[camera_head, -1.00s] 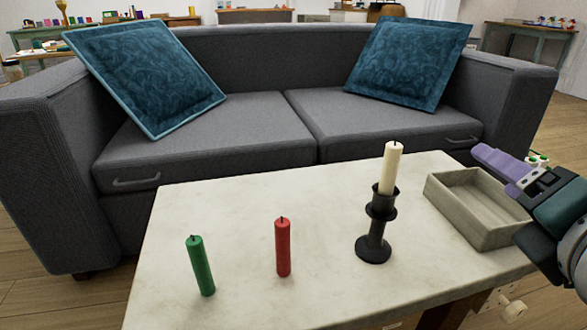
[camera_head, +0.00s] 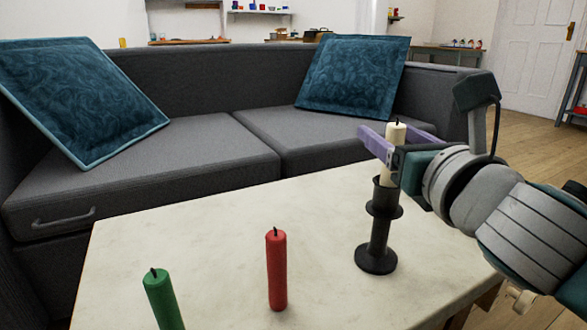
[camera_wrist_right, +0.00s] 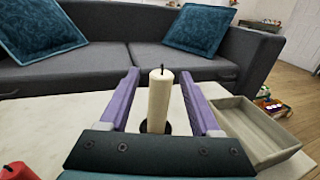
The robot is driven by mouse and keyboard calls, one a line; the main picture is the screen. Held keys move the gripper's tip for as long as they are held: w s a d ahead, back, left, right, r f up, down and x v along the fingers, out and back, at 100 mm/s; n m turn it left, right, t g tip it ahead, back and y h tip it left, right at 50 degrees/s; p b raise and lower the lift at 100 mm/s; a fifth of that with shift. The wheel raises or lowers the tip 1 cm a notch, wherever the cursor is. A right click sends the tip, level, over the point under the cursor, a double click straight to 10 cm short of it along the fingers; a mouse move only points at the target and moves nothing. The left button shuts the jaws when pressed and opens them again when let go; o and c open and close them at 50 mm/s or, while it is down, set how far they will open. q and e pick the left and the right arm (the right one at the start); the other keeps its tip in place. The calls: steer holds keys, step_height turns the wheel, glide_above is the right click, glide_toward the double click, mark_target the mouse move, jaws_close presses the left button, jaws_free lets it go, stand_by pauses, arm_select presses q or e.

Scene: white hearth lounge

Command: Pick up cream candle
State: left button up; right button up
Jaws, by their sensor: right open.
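The cream candle (camera_head: 393,168) stands upright in a black candle holder (camera_head: 377,228) on the pale table. In the right wrist view the candle (camera_wrist_right: 160,98) rises between the two purple fingers. My right gripper (camera_head: 385,140) is open, with its fingers on either side of the upper candle and a gap on each side. In the wrist view the fingers (camera_wrist_right: 160,85) reach forward past the candle. The holder is mostly hidden there. My left gripper is out of view.
A red candle (camera_head: 277,270) and a green candle (camera_head: 163,300) stand to the left on the table (camera_head: 215,225). An open tray (camera_wrist_right: 262,135) lies right of the gripper. A grey sofa (camera_head: 190,160) stands behind.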

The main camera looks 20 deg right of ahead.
steer(key=shift+x, duration=1.25)
steer(key=shift+s, duration=0.1)
steer(key=shift+c, duration=0.6)
jaws_close()
